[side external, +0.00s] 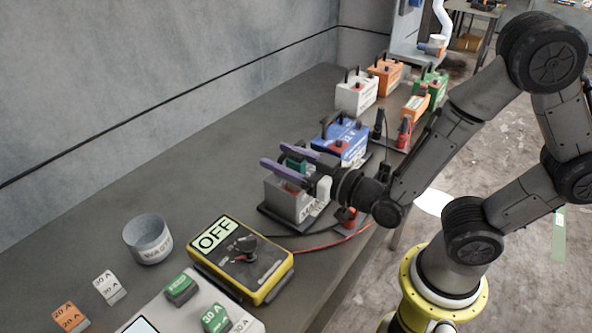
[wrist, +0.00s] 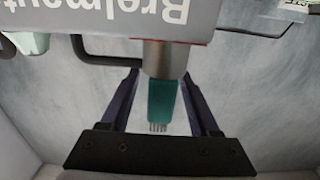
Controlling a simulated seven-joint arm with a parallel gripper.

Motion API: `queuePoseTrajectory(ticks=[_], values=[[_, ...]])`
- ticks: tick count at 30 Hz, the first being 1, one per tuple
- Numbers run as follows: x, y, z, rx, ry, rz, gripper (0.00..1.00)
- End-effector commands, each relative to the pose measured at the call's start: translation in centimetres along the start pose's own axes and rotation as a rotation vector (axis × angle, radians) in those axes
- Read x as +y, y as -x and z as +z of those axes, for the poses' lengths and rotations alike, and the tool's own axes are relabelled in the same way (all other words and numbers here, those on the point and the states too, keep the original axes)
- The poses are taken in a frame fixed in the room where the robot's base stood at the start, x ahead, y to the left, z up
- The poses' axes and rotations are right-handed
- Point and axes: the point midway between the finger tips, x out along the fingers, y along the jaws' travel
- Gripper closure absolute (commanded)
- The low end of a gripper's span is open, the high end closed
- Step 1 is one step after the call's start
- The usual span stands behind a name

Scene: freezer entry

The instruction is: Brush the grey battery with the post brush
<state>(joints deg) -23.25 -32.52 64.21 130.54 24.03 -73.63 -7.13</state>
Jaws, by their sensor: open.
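The grey battery (side external: 286,201) stands on a dark tray on the bench; its lettered face (wrist: 115,15) fills the top of the wrist view, upside down. The post brush has a green body (wrist: 162,100), a grey cylinder (wrist: 166,59) and short bristles. Its cylinder end meets the battery at a red ring, apparently over a post; the post itself is hidden. The brush's green part (side external: 295,162) also shows above the battery in the side view. My gripper (wrist: 163,85) is open, with its purple fingers on either side of the brush and visible gaps between.
A blue battery (side external: 342,138) stands just behind the grey one. White (side external: 356,93), orange (side external: 385,75) and green (side external: 431,86) batteries stand farther back. A yellow meter reading OFF (side external: 240,258), a grey waste cup (side external: 148,239) and fuse blocks occupy the near bench. Red and black leads run beside the grey battery.

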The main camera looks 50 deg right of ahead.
Motion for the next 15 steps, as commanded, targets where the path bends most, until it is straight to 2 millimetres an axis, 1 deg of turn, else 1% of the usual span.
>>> queuePoseTrajectory(ticks=[1,5,6,8,9,11,15], values=[[-0.01,0.02,-0.01,0.0,0.0,0.0,0.41],[-0.01,0.03,-0.02,0.001,0.0,0.0,0.65],[-0.01,0.03,-0.02,0.001,0.0,0.0,0.72],[-0.01,0.03,-0.03,0.001,0.0,0.0,0.82],[-0.01,0.03,-0.03,0.001,0.0,0.0,0.9],[-0.01,0.03,-0.03,0.001,0.0,0.0,1.0],[-0.01,0.04,-0.04,0.001,0.0,0.0,1.0]])
